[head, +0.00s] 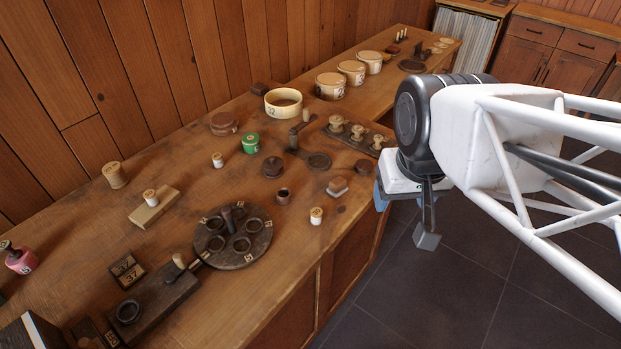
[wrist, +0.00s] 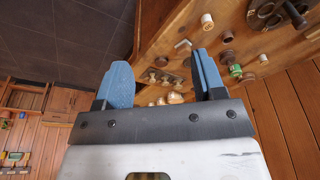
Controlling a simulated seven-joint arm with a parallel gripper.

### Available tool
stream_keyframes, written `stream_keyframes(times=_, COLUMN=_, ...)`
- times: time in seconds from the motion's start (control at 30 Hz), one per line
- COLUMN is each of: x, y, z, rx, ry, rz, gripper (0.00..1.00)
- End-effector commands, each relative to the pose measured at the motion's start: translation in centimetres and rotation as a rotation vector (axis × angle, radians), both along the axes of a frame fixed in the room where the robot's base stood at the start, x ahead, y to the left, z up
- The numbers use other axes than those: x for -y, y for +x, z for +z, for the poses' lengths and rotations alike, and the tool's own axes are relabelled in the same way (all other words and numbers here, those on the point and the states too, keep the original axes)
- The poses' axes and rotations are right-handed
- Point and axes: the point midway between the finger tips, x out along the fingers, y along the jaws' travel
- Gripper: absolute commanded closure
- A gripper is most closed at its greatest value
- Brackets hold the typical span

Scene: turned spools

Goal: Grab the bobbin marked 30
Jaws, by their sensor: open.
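Several small pale bobbins with marked tops are on the wooden bench. One bobbin (head: 316,215) stands near the front edge, one bobbin (head: 151,197) is on a pale wooden block (head: 158,208), and one bobbin (head: 217,160) stands farther back. A larger tan bobbin (head: 115,175) is at the left. Their marks are too small for me to tell surely which reads 30. My gripper (head: 384,198) has blue fingers and hangs beyond the bench's front edge, right of these bobbins. In the wrist view my gripper (wrist: 165,78) is open and empty, with bobbins beyond it.
A dark round plate with cups (head: 233,236) stands mid-bench. A green tin (head: 250,143), a cream ring (head: 283,103) and a rack of turned spools (head: 357,133) are farther back. The tiled floor (head: 450,290) is clear.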

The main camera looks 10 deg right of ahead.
Motion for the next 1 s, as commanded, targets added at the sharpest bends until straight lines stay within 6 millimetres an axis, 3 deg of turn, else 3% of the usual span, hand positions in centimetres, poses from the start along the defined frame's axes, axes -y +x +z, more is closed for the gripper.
stream_keyframes(times=0.27, x=0.1, y=0.2, z=-0.2, rx=0.006, ry=-0.003, rz=0.000, gripper=0.37)
stream_keyframes(times=0.47, x=0.6, y=1.7, z=-1.5, rx=0.054, ry=-0.031, rz=0.000, gripper=0.37)
stream_keyframes(times=0.73, x=1.6, y=6.2, z=-5.3, rx=0.222, ry=-0.103, rz=0.034, gripper=0.37)
stream_keyframes(times=1.0, x=1.4, y=10.7, z=-9.6, rx=0.426, ry=-0.133, rz=0.121, gripper=0.37)
